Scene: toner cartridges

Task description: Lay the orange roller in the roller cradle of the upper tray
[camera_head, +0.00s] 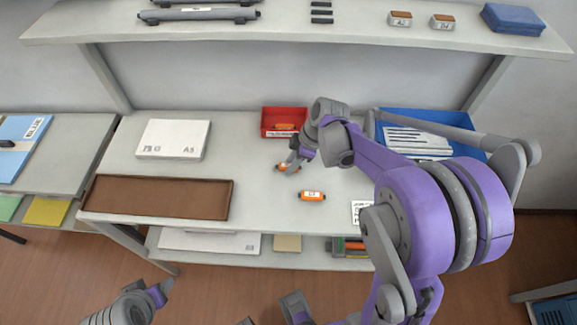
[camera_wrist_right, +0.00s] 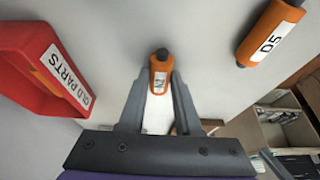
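An orange roller (camera_wrist_right: 160,77) with a dark end and a white label lies between the fingers of my right gripper (camera_wrist_right: 161,85). The fingers press close on both its sides. In the head view, my right gripper (camera_head: 288,167) is low over the white table, and the roller (camera_head: 281,167) is partly hidden by it. A second orange roller (camera_head: 312,195) with a white label lies on the table nearby; it also shows at the upper right of the wrist view (camera_wrist_right: 270,33). A purple and grey part of my left arm shows at the lower left; its fingers are unclear. I cannot make out a roller cradle.
A red bin (camera_head: 265,127) holding an orange item stands behind the gripper. A brown tray (camera_head: 160,197) and white box (camera_head: 173,139) are at left, a blue tray (camera_head: 470,121) with papers at right. A shelf (camera_head: 280,30) overhangs the back.

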